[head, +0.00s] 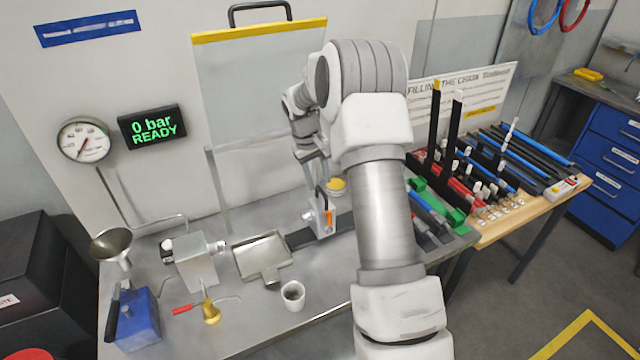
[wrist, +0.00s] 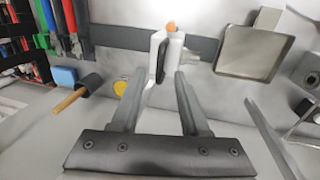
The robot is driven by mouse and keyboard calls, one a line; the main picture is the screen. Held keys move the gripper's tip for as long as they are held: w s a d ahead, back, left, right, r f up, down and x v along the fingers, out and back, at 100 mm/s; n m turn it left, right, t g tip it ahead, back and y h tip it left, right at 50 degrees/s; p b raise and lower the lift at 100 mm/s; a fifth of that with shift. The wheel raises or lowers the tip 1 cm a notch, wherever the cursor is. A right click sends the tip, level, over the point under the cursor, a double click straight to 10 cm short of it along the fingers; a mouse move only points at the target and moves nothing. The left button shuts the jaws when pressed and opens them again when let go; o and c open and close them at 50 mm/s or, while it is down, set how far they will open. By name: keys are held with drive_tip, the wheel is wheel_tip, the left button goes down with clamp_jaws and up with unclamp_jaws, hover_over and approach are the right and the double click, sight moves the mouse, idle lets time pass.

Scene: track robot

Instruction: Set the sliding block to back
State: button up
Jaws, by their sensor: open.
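The sliding block (head: 317,222) is a grey-white block with an orange part, sitting on a dark rail (head: 298,240) on the metal bench. In the wrist view the block (wrist: 174,50) shows its upright handle and orange tip, with the rail (wrist: 110,38) running across behind. My gripper (wrist: 159,74) is open, its two fingers pointing at the block. The handle stands between the fingertips in the picture; I cannot tell whether they touch it. In the head view my arm comes down just above and behind the block, and its fingers are hard to make out.
A metal tray (head: 263,257) lies left of the block, and a white cup (head: 293,296) stands in front. A yellow disc (wrist: 120,88) and a wooden-handled mallet (wrist: 75,98) lie near my left finger. Racks with rods (head: 510,160) fill the right. A clear panel (head: 262,85) stands behind.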

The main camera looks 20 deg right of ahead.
sight(316, 212)
drive_tip(key=shift+d+f, duration=0.15)
drive_tip(key=shift+f, duration=0.6)
drive_tip(key=shift+d+f, duration=0.1)
drive_tip(key=shift+f, duration=0.6)
drive_tip(key=shift+c, duration=0.3)
clamp_jaws()
drive_tip(key=shift+d, duration=0.1)
